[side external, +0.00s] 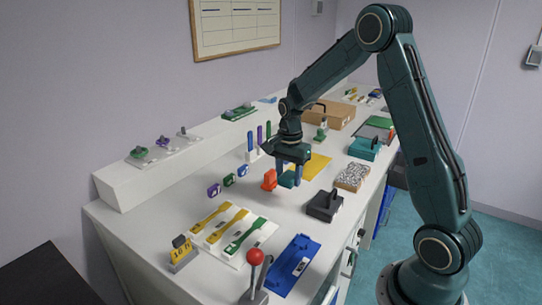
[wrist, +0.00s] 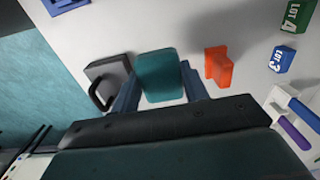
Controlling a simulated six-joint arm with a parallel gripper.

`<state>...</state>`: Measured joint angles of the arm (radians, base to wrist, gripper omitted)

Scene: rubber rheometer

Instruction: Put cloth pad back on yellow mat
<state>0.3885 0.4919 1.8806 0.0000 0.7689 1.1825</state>
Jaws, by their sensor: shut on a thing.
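The cloth pad is a teal block (side external: 287,180); it also shows in the wrist view (wrist: 160,75). My gripper (side external: 289,177) is shut on it, with one blue-grey finger on each side of the pad, as the wrist view (wrist: 160,88) shows. The yellow mat (side external: 318,163) lies flat on the white bench, behind and right of the pad in the side view. My gripper hides part of the mat, and no mat shows in the wrist view. I cannot tell exactly how high the pad is above the bench.
A red-orange block (side external: 269,180) stands close left of the pad; the wrist view shows it too (wrist: 218,66). A black block with a handle (side external: 324,206) is at the front right. A tray of speckled pieces (side external: 352,177) and a teal box (side external: 364,148) are to the right.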

